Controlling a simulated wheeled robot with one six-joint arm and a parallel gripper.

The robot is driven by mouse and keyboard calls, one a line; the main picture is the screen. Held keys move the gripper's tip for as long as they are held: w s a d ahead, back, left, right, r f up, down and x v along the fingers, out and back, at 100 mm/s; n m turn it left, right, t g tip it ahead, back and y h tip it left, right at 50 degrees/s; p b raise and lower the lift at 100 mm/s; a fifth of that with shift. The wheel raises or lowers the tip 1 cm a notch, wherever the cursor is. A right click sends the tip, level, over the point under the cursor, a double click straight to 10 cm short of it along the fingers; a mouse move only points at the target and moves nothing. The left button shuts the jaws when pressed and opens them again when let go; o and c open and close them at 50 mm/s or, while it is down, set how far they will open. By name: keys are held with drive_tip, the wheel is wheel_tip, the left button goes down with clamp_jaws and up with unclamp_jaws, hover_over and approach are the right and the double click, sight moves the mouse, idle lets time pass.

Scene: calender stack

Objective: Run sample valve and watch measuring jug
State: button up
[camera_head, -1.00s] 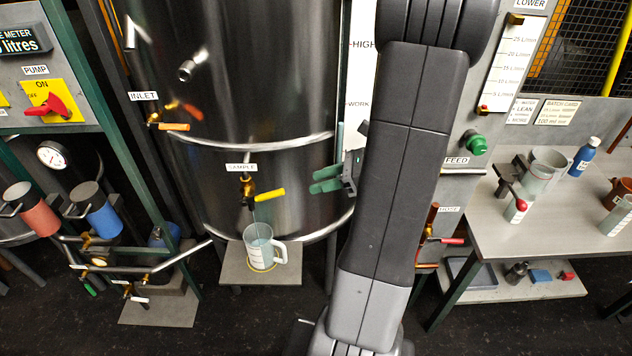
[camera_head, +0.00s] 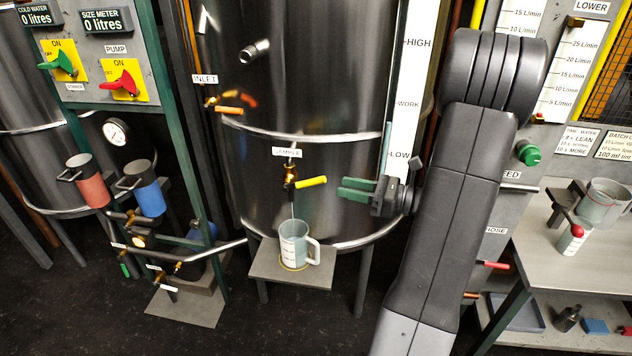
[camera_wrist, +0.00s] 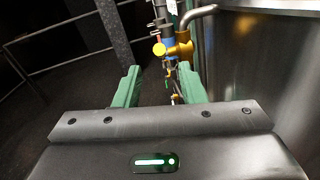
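The sample valve (camera_head: 291,180) is a brass tap on the front of the steel tank, under the SAMPLE label, with a yellow lever (camera_head: 311,182) pointing right. A thin stream runs from its spout into the measuring jug (camera_head: 292,242). The jug is clear with a white handle on the right and stands upright on a small grey shelf (camera_head: 266,262). Its fill level is hard to read. My gripper (camera_head: 355,189) is right of the lever, apart from it, with its green fingers pointing left. In the wrist view the fingers (camera_wrist: 165,88) are spread with nothing between them; brass fittings show beyond.
An inlet valve (camera_head: 226,109) with an orange lever is up and left on the tank. A pump panel (camera_head: 110,60) with green and red switches stands at left. A workbench (camera_head: 548,262) holding a jug and a small bottle is at right.

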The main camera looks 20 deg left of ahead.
sight(316, 181)
drive_tip(key=a, duration=0.5)
drive_tip(key=a+p, duration=0.1)
drive_tip(key=a, duration=0.2)
drive_tip(key=shift+s+a, duration=0.35)
clamp_jaws()
